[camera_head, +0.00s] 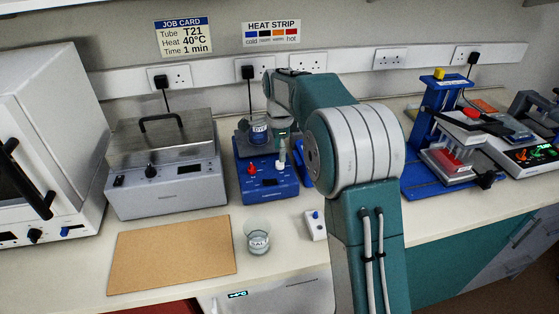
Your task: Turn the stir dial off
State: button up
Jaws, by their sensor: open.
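The blue stirrer unit (284,187) stands on the bench at the centre, with a small beaker (258,134) of clear blue-tinted liquid on its top plate. I cannot read which knob is the stir dial. My gripper (281,152) is open and hangs over the right side of the unit's front. My arm hides part of the unit, and contact with a knob is unclear.
A lidded water bath (168,190) stands to the left, with a white oven (45,130) beyond it. A loose beaker (258,238) and a small white box (314,225) stand in front. A brown board (172,255) lies front left. A blue press (440,140) is at right.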

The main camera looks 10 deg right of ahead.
aim_at(280, 164)
jog(key=shift+f, duration=2)
grip_shut()
